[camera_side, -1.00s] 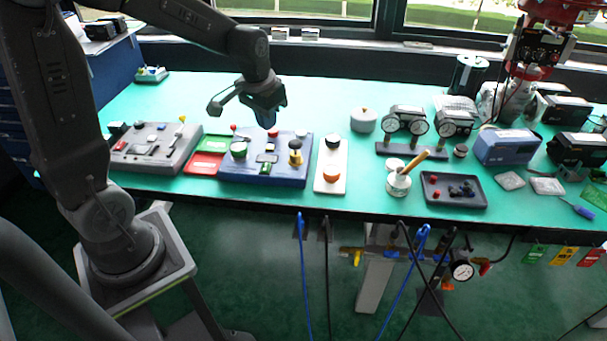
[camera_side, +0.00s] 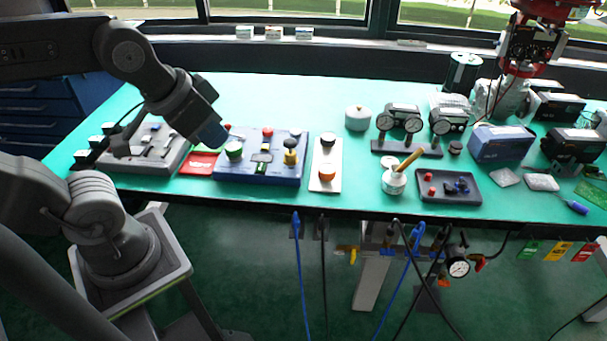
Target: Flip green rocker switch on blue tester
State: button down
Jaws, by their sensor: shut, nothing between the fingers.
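The blue tester (camera_side: 225,172) lies on the teal bench, left of the picture's middle. Which way the rocker is tipped is too small to tell. My gripper (camera_side: 214,135) is shut and empty, pointing down to the right, over the tester's back left corner and left of the rocker. Its fingertips are hard to make out, and it hides part of the tester's left end.
A white plate (camera_side: 326,177) with black and orange buttons stands close right. Gauges (camera_side: 402,124) and a dark tray (camera_side: 450,196) are farther right.

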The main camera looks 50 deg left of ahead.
jog(key=w+a+f+n+g, duration=0.3)
jog(key=w+a+n, duration=0.6)
jog(key=w+n, duration=0.45)
jog(key=w+a+f+n+g, duration=0.2)
jog(key=w+a+f+n, duration=0.3)
jog(key=a+f+n, duration=0.4)
jog(key=a+n, duration=0.1)
jog(key=n, duration=0.3)
jog(key=shift+a+f+g, duration=0.2)
jog(key=shift+f+g, duration=0.1)
jog(key=shift+n, duration=0.25)
